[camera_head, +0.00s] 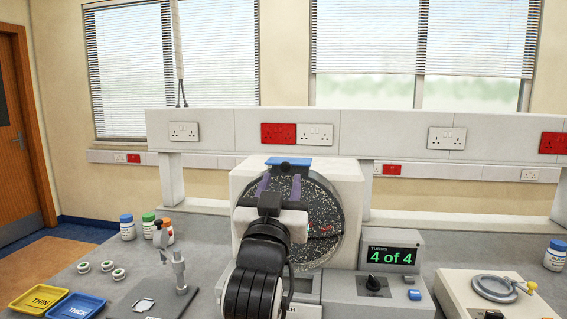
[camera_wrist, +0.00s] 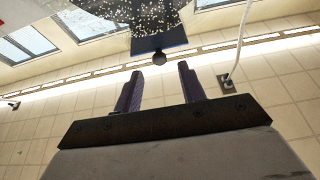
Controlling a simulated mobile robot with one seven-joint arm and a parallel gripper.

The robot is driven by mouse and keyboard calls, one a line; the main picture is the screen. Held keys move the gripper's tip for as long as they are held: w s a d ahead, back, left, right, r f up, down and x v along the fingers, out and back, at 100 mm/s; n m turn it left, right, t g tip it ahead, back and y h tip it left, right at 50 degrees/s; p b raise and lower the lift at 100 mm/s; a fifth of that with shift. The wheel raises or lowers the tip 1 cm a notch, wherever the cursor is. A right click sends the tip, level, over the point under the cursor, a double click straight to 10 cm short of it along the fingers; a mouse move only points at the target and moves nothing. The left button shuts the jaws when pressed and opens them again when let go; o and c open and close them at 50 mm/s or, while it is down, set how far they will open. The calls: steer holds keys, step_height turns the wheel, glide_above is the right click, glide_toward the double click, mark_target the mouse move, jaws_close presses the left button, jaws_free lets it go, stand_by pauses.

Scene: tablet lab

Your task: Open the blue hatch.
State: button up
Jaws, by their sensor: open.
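The blue hatch (camera_head: 301,163) is at the top of a round, speckled dark drum (camera_head: 321,211) in a white machine. It also shows at the top of the wrist view (camera_wrist: 170,36), with a small dark round knob (camera_wrist: 159,58) at its near edge. My gripper (camera_head: 280,184) is in front of the drum, just below the hatch. Its two purple fingers are apart and empty in the wrist view (camera_wrist: 160,72). The knob lies between the fingers' lines, beyond their tips, and looks apart from them. My arm hides the drum's lower left.
A control box (camera_head: 405,252) right of the drum reads "TURNS 4 of 4". Yellow (camera_head: 33,299) and blue (camera_head: 77,307) trays, bottles (camera_head: 127,228) and a small stand (camera_head: 180,271) are at left. Another device (camera_head: 461,291) is at right. A socket rail (camera_head: 228,136) runs behind the machine.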

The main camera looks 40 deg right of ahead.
mark_target(285, 167)
steer(key=shift+p+x, duration=0.45)
steer(key=shift+x, duration=1.45)
jaws_close()
